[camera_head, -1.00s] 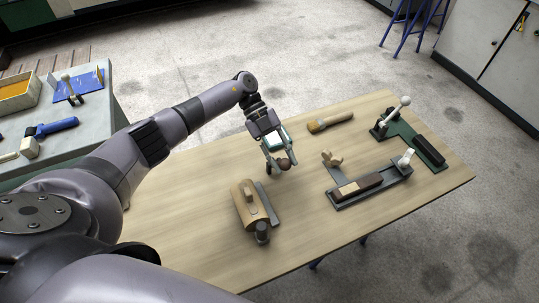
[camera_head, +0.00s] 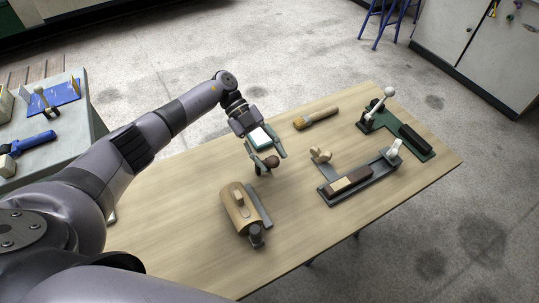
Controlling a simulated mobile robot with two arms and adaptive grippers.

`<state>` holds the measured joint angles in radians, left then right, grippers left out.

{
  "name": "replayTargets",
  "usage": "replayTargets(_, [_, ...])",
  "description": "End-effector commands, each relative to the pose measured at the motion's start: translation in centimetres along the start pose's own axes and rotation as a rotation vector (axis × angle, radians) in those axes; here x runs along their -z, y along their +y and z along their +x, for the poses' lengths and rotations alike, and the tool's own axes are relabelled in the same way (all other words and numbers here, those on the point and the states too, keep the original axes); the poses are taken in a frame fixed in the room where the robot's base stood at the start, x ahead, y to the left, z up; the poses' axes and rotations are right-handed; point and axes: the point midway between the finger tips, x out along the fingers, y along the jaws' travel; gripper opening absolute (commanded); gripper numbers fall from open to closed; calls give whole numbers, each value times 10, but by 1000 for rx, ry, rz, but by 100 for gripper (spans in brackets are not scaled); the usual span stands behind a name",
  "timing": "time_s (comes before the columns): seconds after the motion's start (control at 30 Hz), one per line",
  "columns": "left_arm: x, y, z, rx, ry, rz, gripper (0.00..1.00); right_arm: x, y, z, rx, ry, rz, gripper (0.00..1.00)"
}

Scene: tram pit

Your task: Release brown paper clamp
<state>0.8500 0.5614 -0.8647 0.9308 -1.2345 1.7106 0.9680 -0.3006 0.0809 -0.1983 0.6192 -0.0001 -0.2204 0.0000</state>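My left gripper (camera_head: 267,159) hangs over the middle of the table. Its two fingers stand apart, on either side of a small dark brown round knob (camera_head: 271,162). I cannot tell whether a finger touches the knob; what it is fixed to is hidden. Nearer me lies a tan, rounded wooden-looking piece (camera_head: 238,209) on a grey plate (camera_head: 258,207), with a dark round end (camera_head: 256,237). To the right is a grey clamp-like fixture (camera_head: 376,173) with a white knob (camera_head: 391,152) and a brown block (camera_head: 349,180). Which one is the brown paper clamp is unclear. My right gripper is not in view.
A wooden-handled brush (camera_head: 316,118) lies behind. A green fixture (camera_head: 411,140) with a white-knobbed lever (camera_head: 378,104) stands at the table's (camera_head: 180,180) right end. A small wooden piece (camera_head: 320,155) stands beside the grey fixture. A grey bench (camera_head: 85,125) is at left.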

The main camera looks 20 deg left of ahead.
Motion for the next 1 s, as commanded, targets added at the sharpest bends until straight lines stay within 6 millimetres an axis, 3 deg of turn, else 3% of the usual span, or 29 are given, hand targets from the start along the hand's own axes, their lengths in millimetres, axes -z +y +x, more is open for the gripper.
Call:
replayTargets(0.47, [-1, 0, -7, -1, -2, 0, 49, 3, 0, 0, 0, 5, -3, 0])
replayTargets(0.57, [-1, 0, -22, 0, -3, -2, 49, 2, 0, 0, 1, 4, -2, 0])
replayTargets(0.8, [0, -1, -78, 2, -3, -1, 49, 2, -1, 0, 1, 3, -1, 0])
replayTargets(1.0, [-1, -1, -105, -1, -1, -2, 49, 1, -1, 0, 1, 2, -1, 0])
